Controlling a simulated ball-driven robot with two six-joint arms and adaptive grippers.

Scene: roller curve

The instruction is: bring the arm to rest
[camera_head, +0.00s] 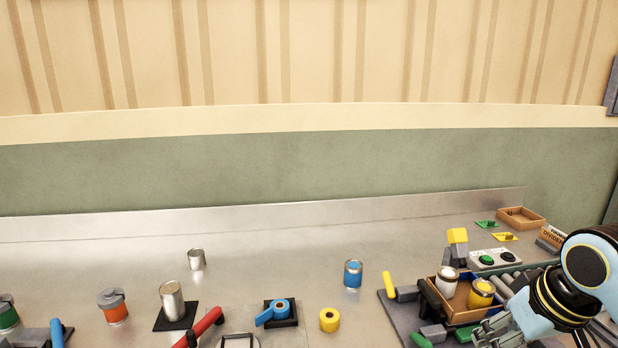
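My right arm comes in from the right edge, a black and light-blue joint with yellow rings. Its grey gripper (492,333) points left, low in the picture, in front of a wooden tray (462,312). The fingers are small and partly cut by the bottom edge, so I cannot tell whether they are open or shut. I see nothing clearly held in them. My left arm and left gripper are not in view.

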